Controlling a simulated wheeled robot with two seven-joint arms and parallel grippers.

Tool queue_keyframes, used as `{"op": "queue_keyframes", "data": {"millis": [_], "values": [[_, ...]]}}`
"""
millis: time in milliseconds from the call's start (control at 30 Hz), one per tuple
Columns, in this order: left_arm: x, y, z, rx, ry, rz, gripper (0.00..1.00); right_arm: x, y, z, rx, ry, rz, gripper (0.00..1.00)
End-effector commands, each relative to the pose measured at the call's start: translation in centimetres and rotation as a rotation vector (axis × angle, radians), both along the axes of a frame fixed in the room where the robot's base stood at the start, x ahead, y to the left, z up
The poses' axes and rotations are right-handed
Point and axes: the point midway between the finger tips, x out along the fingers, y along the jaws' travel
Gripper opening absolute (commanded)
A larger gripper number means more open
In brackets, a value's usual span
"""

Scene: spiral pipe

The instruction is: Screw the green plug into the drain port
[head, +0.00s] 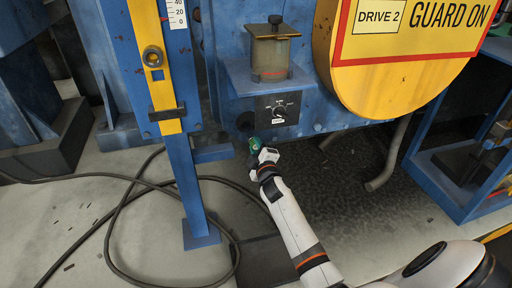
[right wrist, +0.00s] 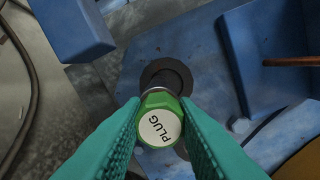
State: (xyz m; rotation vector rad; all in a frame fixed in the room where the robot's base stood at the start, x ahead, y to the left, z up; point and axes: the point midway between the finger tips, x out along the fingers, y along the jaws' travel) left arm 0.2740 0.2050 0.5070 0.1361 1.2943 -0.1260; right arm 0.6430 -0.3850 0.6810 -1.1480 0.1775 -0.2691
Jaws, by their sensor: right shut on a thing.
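The green plug (right wrist: 158,122) has a hexagonal head and a white face marked PLUG. In the right wrist view it sits between the two teal fingers of my right gripper (right wrist: 160,130), which is shut on it. The dark round drain port (right wrist: 168,73) is behind the plug, partly hidden by it. I cannot tell whether the plug's end touches or enters the port. In the head view my right gripper (head: 258,150) is low at the blue machine's front, with the green plug (head: 254,144) at its tip. My left gripper is not in view.
A yellow round guard (head: 385,70) is at upper right. A blue post (head: 186,190) stands to the left. A dark hose (head: 110,215) loops on the floor. A bent pipe (head: 390,155) is to the right.

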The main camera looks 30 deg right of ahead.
Motion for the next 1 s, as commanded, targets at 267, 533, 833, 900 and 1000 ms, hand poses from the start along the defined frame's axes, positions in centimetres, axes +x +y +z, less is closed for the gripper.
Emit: {"op": "queue_keyframes", "data": {"millis": [267,533,833,900,1000], "values": [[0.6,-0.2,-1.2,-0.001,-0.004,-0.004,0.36,0.0,-0.4,0.2,0.167,-0.054,-0.009,0.00],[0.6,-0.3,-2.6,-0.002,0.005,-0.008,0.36,0.0,-0.5,0.3,0.295,-0.096,-0.007,0.00],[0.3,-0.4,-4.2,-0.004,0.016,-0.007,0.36,0.0,-0.4,0.4,0.419,-0.137,-0.007,0.00],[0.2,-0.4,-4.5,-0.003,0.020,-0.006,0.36,0.0,-0.4,0.4,0.448,-0.146,-0.007,0.00],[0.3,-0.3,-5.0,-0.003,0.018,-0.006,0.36,0.0,-0.4,0.4,0.486,-0.158,-0.006,0.00]]}}
